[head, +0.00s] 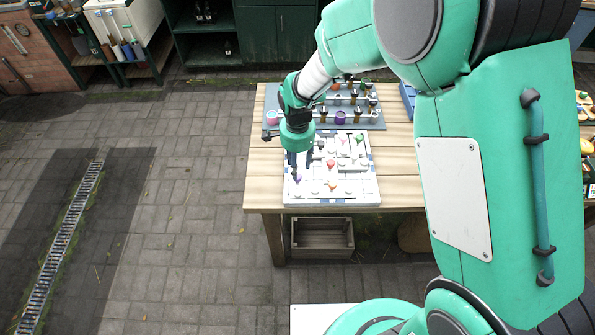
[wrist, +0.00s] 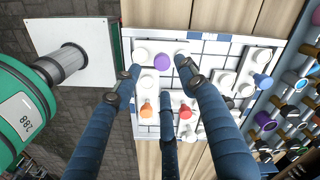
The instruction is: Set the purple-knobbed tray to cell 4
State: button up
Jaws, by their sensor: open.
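A white tray with a purple knob (wrist: 162,62) sits on a white, grid-lined board (head: 350,201) at the near end of the wooden table. My gripper (wrist: 157,72) is open, with its dark blue fingers around the purple knob in the wrist view and nothing gripped. In the head view my gripper (head: 296,172) hangs over the board's left side, and its fingers partly hide the trays there. I cannot read any cell numbers, so I cannot tell which cell is 4.
Other white trays stand close by, with an orange knob (wrist: 147,110), a red knob (wrist: 185,111) and a blue-violet knob (wrist: 262,81). A grey rack (head: 376,122) with several tools and knobs lies behind the board. Bare table (head: 263,180) shows at the board's left.

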notch_tip(320, 180, up, 6)
dwell(0.4)
dwell(0.3)
jog(key=shift+r, duration=0.15)
jog(key=s+d+r+n+t, duration=0.1)
jog(key=s+d+r, duration=0.25)
jog(key=r, duration=0.25)
jog(key=s+d+r+n+t+b, duration=0.1)
jog(key=s+d+r+n, duration=0.15)
jog(key=d+r, duration=0.3)
jog(key=s+d+r+n+t, duration=0.1)
jog(key=s+d+r, duration=0.2)
jog(key=r, duration=0.3)
jog(key=s+d+r+n+t, duration=0.1)
jog(key=s+d+r+n, duration=0.1)
jog(key=s, duration=0.6)
jog(key=s+d+r+n+t+b, duration=0.1)
jog(key=s+d+r+n, duration=0.1)
jog(key=s+d+r, duration=0.3)
jog(key=s+d, duration=0.1)
jog(key=s, duration=0.2)
jog(key=shift+s+d+t, duration=0.15)
jog(key=shift+d+t, duration=0.1)
jog(key=shift+t, duration=0.05)
